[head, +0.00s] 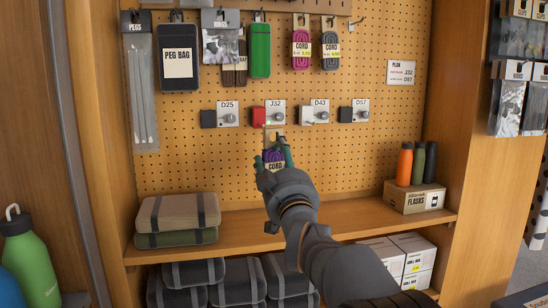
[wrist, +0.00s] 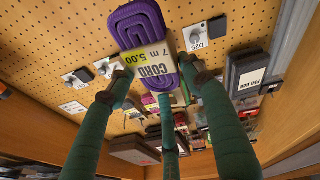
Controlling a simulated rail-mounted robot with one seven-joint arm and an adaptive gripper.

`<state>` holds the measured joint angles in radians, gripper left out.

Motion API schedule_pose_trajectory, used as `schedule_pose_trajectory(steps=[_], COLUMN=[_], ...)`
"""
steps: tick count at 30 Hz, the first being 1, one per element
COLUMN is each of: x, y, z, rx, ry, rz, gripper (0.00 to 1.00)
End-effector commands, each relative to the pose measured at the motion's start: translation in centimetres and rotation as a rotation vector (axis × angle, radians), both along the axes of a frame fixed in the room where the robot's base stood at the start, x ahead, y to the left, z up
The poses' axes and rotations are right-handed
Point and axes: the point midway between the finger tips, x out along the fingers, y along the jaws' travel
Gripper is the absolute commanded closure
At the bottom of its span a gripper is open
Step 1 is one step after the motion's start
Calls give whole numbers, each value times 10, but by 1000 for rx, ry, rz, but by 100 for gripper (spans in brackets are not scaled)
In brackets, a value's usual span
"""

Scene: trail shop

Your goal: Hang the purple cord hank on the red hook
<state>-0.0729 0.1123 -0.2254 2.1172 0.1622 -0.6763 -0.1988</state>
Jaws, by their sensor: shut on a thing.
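The purple cord hank (head: 275,155) is in my gripper (head: 272,163), held by its labelled card in front of the pegboard. In the wrist view the hank (wrist: 138,24) has a white and yellow label, and the green fingers of my gripper (wrist: 160,88) close around it. The red hook (head: 258,116) is the red block beside the tag J32 on the pegboard, just above the held hank in the head view. No cord hangs on it. In the wrist view the red hook does not show; the hank covers part of the board.
Hooks tagged D25 (head: 227,114), D43 (head: 316,112) and D57 (head: 360,111) share the row, all empty. Magenta (head: 301,52) and grey (head: 331,52) cords hang above. A shelf (head: 340,219) below holds folded packs (head: 178,214) and a flasks box (head: 413,197).

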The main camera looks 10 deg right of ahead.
Motion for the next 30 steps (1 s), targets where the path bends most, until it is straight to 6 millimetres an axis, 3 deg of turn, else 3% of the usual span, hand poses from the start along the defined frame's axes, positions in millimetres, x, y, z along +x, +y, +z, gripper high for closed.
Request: schedule_pose_trajectory(steps=[30], x=[67], y=[1], z=[5], rx=[1], ry=[-2], rz=[2], gripper=[97])
